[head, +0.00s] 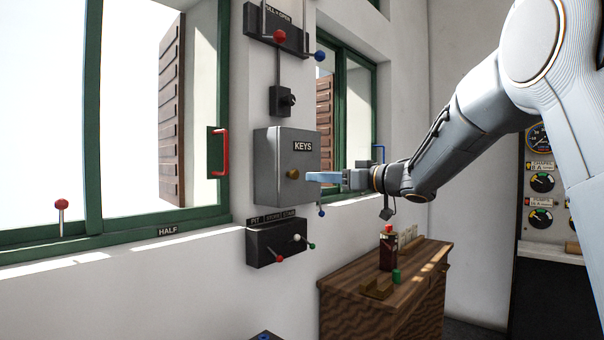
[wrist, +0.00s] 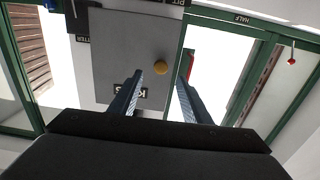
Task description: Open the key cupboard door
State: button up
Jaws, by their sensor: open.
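The key cupboard (head: 277,190) is a grey box on the white wall, with a black KEYS label (head: 303,146) on its front. Its door looks shut. A round brass knob (head: 292,174) sits on the front; it also shows in the wrist view (wrist: 160,67). My gripper (head: 312,177) is just to the right of the knob in the head view, pointing at it. In the wrist view my gripper (wrist: 157,82) is open, and the knob appears between and just beyond the two fingertips. I cannot tell whether either finger touches it.
A green window frame with a red handle (head: 221,152) is left of the cupboard. A black lever box (head: 275,242) is below, and a switch (head: 283,100) above. A wooden cabinet (head: 345,296) holding a bottle (head: 388,250) stands below right.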

aim_at(296, 175)
jog(key=p+x, duration=0.1)
jog(key=x, duration=0.6)
jog(key=shift+w+a+p, duration=0.15)
jog(key=shift+a+p, duration=0.25)
grip_shut()
